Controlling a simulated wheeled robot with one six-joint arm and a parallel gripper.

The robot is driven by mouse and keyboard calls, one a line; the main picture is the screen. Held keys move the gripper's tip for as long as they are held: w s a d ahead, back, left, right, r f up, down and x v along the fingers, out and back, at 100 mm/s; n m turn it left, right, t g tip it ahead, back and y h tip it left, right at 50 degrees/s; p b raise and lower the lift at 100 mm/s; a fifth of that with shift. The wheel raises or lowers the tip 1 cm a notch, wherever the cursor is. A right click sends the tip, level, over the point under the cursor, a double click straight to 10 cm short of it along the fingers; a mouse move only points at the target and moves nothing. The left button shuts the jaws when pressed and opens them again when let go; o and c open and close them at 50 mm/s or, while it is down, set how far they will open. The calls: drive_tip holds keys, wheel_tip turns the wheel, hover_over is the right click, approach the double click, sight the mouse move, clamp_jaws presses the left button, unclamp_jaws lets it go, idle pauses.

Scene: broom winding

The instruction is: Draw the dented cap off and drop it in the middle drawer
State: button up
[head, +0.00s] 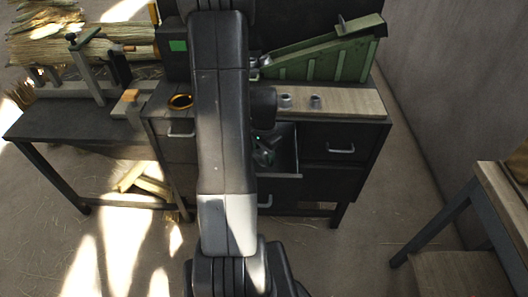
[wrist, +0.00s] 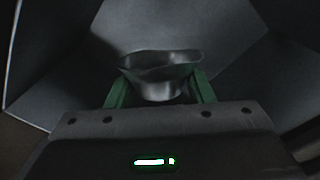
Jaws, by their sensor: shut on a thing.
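The dented cap (wrist: 160,72) is a grey metal cup with a bent, uneven rim. In the wrist view it sits between the two green fingers of my gripper (wrist: 160,88), which is shut on it. Grey panels like drawer walls surround it there. In the head view my gripper (head: 263,153) is low inside the open middle drawer (head: 288,160); my arm hides part of that drawer. The cap cannot be made out in the head view. Whether the cap touches the drawer floor cannot be told.
Two small metal pieces (head: 286,100) stand on the wooden top (head: 350,103), before a green sloped chute (head: 325,55). A shut drawer (head: 340,150) is at right. Another bench (head: 500,195) stands at far right.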

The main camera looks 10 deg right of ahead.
drive_tip(key=shift+f+b, duration=2.55)
drive_tip(key=shift+f, duration=1.4)
drive_tip(key=o, duration=1.5)
drive_tip(key=shift+r, duration=0.15)
drive_tip(key=shift+r+p, duration=2.15)
drive_tip(key=shift+r, duration=0.75)
wheel_tip(320, 180, up, 12)
drive_tip(key=p, duration=0.8)
drive_tip(key=shift+p, duration=0.35)
